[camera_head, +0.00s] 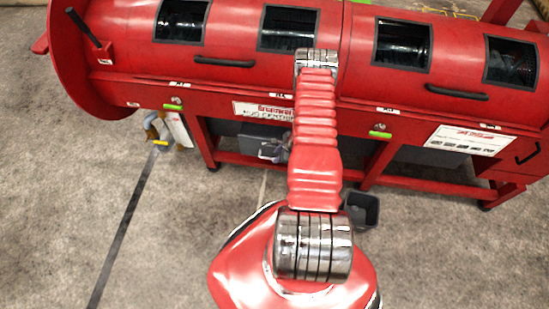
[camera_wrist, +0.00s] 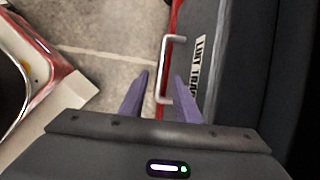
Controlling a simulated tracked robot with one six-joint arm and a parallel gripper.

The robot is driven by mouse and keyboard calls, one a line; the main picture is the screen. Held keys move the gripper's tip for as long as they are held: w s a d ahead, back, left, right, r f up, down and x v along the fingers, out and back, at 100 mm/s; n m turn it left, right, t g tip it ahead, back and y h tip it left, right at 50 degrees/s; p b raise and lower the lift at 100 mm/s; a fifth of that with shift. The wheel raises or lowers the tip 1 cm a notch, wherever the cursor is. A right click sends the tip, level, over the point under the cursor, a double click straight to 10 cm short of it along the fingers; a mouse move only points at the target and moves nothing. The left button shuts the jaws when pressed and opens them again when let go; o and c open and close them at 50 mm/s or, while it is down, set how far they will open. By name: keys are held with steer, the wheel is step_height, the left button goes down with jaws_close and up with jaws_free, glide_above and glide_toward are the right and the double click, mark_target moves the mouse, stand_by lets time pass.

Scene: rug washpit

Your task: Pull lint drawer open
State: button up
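The lint drawer (camera_wrist: 205,22) is a dark grey box with a "LINT TRAP" label, on the right side of the wrist view. Its silver bar handle (camera_wrist: 164,62) stands out from its front. My gripper (camera_wrist: 161,76) is open, with its two purple fingers either side of the lower part of the handle. A gap shows between each fingertip and the bar. In the head view my gripper (camera_head: 275,150) is small and partly hidden by my arm, low under the red machine at the grey drawer (camera_head: 252,130). How far the drawer is out cannot be told.
The red drum machine (camera_head: 225,75) with several dark windows spans the back, on legs. A dark bucket (camera_head: 361,210) stands on the floor right of my arm. A blue and yellow item (camera_head: 159,131) lies by the machine's left leg. The concrete floor in front is mostly clear.

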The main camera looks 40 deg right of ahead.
steer(key=shift+x, duration=1.6)
jaws_close()
steer(key=shift+s+a, duration=0.1)
steer(key=shift+s, duration=0.1)
